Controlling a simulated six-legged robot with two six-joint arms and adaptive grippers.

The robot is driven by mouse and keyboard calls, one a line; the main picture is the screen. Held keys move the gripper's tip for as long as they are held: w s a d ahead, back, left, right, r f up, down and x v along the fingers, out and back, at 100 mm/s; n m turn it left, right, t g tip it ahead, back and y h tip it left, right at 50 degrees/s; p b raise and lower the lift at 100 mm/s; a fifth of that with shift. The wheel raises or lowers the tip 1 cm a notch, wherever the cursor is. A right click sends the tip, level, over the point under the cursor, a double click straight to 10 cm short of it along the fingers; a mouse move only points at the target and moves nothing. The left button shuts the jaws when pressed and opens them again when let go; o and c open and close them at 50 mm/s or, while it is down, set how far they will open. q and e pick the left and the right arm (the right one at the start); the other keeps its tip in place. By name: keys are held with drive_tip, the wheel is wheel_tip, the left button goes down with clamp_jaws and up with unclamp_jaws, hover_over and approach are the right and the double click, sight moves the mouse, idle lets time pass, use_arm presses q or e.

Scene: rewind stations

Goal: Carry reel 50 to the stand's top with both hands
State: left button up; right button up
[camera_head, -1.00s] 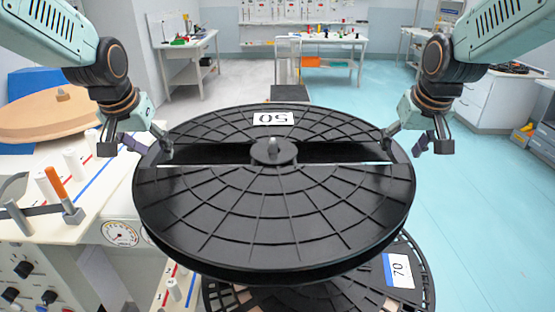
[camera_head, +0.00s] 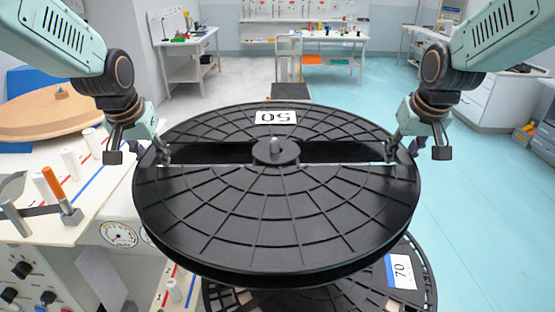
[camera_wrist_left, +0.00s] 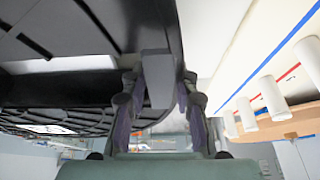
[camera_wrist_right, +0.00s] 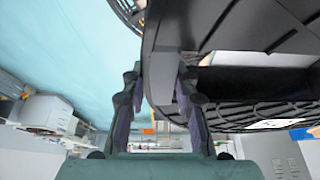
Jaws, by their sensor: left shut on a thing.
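The large black reel 50 (camera_head: 276,215) lies flat and fills the middle of the head view, its "50" label upside down at the far side. A slot crosses it, with a hub and pin at the centre. My left gripper (camera_head: 163,155) is shut on a grey bar at the reel's left side; the left wrist view shows the bar (camera_wrist_left: 157,80) between the fingers. My right gripper (camera_head: 391,152) is at the right side, its fingers closed about a similar bar (camera_wrist_right: 162,80) in the right wrist view. The stand's top cannot be made out.
Reel 70 (camera_head: 415,285) lies below reel 50, mostly hidden. At left is a cream console with white pegs (camera_head: 72,162), an orange-handled tool (camera_head: 55,185) and a gauge (camera_head: 119,234). Blue floor (camera_head: 480,210) is open at right. A white table (camera_head: 335,42) stands at the back.

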use_arm(q)
drive_tip(key=shift+a, duration=0.1)
drive_tip(key=shift+c, duration=0.8)
use_arm(e)
drive_tip(key=shift+a+f, duration=0.1)
drive_tip(key=shift+c, duration=0.7)
use_arm(q)
drive_tip(key=shift+a, duration=0.3)
clamp_jaws()
use_arm(e)
drive_tip(key=shift+a, duration=0.3)
clamp_jaws()
use_arm(q)
drive_tip(key=shift+d, duration=0.1)
use_arm(e)
drive_tip(key=shift+d, duration=0.1)
use_arm(q)
drive_tip(key=shift+d, duration=0.1)
use_arm(e)
drive_tip(key=shift+d, duration=0.1)
use_arm(q)
drive_tip(key=shift+r, duration=0.15)
use_arm(e)
drive_tip(key=shift+r, duration=0.2)
